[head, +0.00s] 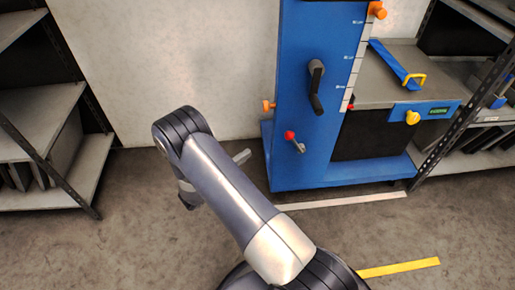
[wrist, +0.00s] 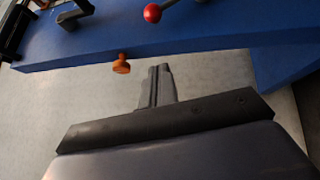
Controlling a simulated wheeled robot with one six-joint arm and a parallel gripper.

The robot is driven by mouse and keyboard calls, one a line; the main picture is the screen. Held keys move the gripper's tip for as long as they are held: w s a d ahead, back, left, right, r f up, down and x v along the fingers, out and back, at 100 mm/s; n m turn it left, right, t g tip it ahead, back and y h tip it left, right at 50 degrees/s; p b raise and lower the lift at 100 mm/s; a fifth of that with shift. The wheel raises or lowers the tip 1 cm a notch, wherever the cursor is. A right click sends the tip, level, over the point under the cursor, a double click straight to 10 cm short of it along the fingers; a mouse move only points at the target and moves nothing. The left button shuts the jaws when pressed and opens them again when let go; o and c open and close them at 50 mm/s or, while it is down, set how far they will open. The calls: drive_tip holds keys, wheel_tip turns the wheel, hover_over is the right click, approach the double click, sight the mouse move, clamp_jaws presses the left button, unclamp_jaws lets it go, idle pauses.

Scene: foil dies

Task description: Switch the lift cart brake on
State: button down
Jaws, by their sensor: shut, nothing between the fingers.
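The lift cart (head: 292,170) is blue, with an upright column, and stands right of my gripper. A short lever with a red ball knob (head: 290,136) sits low on its column; the ball also shows at the top of the wrist view (wrist: 152,13). I cannot read a label saying which control is the brake. An orange knob (head: 268,105) sticks out of the column's left side and shows in the wrist view (wrist: 121,64). My gripper (head: 243,157) is shut and empty, left of the red lever and apart from it. It also shows in the wrist view (wrist: 160,72).
A black crank handle (head: 316,88) is higher on the column, beside a white scale (head: 355,60). Shelves (head: 45,150) stand left.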

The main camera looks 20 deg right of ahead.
sight(295, 143)
drive_tip(key=shift+s+d+b+x, duration=0.15)
drive_tip(key=shift+s+b+x, duration=0.25)
drive_tip(key=shift+x, duration=1.55)
drive_tip(key=shift+s+d+b+x, duration=0.1)
drive_tip(key=shift+s+b+x, duration=0.3)
drive_tip(key=shift+x, duration=1.55)
drive_tip(key=shift+s+d+b+x, duration=0.2)
drive_tip(key=shift+s+x, duration=0.3)
drive_tip(key=shift+x, duration=1.45)
drive_tip(key=shift+r, duration=0.35)
